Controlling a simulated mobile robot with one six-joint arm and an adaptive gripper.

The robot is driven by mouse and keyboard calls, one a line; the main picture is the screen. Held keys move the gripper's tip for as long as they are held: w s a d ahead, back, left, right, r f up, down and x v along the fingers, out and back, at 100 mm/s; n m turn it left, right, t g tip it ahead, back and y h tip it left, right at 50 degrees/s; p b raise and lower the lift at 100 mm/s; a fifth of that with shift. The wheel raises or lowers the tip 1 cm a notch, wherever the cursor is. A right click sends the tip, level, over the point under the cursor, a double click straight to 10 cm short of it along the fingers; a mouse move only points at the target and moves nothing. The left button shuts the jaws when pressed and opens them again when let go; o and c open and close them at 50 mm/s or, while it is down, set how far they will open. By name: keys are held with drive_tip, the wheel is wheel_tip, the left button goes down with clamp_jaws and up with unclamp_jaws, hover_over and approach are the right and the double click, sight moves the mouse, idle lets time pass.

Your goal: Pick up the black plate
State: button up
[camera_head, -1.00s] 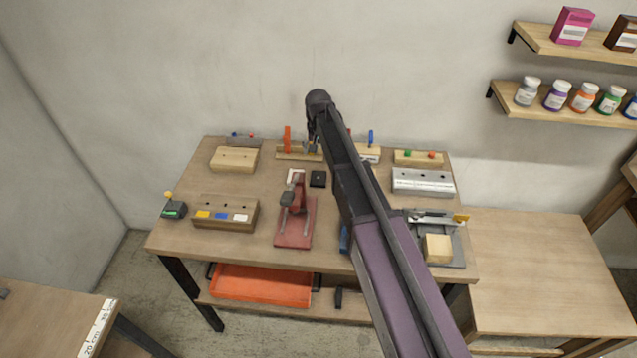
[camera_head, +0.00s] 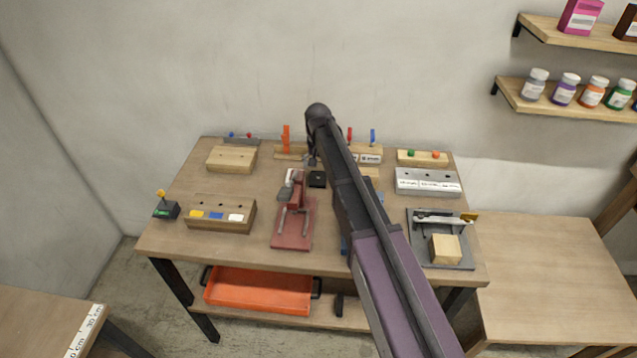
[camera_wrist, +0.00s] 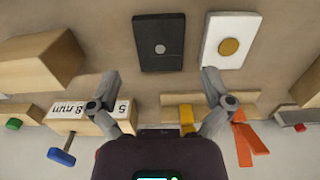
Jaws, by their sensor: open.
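The black plate (camera_wrist: 159,43) lies flat on the workbench in the wrist view, a dark rectangle with a small grey dot. In the head view the black plate (camera_head: 317,180) shows near the bench's middle, just right of the red stand. My gripper (camera_wrist: 157,80) is open and empty, its two fingers spread wide on either side below the plate in the wrist view. It does not touch the plate. In the head view my gripper (camera_head: 311,160) is small and partly hidden by my arm, close behind the plate.
A white plate with a gold disc (camera_wrist: 230,40) lies beside the black plate. A red stand (camera_head: 294,222) is close by on the left. Wooden blocks with coloured pegs (camera_wrist: 88,116) line the back. An orange tray (camera_head: 258,291) sits on the lower shelf.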

sight(318, 178)
drive_tip(key=shift+f, duration=0.1)
idle(0.3)
drive_tip(key=f+b, duration=0.3)
drive_tip(key=shift+w+f, duration=0.15)
drive_tip(key=shift+w, duration=0.2)
drive_tip(key=shift+f+b, duration=0.9)
drive_tip(key=shift+b, duration=0.2)
drive_tip(key=shift+c, duration=0.2)
drive_tip(key=c, duration=0.9)
